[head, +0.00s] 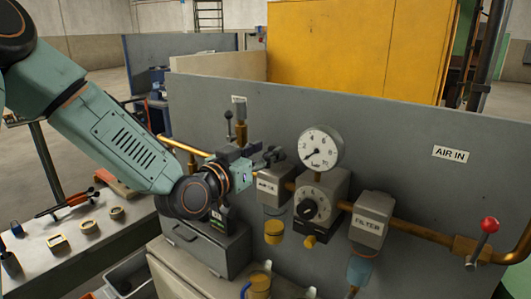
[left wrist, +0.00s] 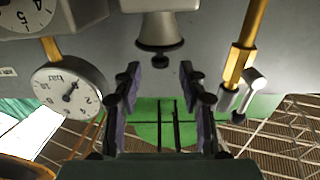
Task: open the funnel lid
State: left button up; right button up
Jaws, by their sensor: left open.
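My left gripper (head: 271,158) reaches in from the left, just above the box-shaped unit (head: 276,187) on the brass air line. In the left wrist view its two fingers (left wrist: 162,92) are spread apart with nothing between them. A pale, flared funnel-shaped part (left wrist: 160,28) with a dark round end shows at the top middle of that view, beyond the fingertips and apart from them. My right gripper is not in view.
A pressure gauge (head: 321,148), a regulator with a black knob (head: 306,208) and a filter (head: 368,220) stand close on the right. A grey panel (head: 410,150) is behind. A red-knobbed lever (head: 489,226) is far right. A grey toolbox (head: 208,248) sits below my wrist.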

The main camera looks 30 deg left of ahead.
pick_arm(q)
jog(key=shift+w+d, duration=0.1)
jog(key=shift+w, duration=0.3)
jog(key=shift+w+f, duration=0.2)
jog(key=shift+w, duration=0.25)
jog(key=shift+s+r, duration=0.2)
jog(key=shift+s, duration=0.2)
jog(key=c, duration=0.3)
jog(key=shift+w+f, duration=0.1)
grip_shut()
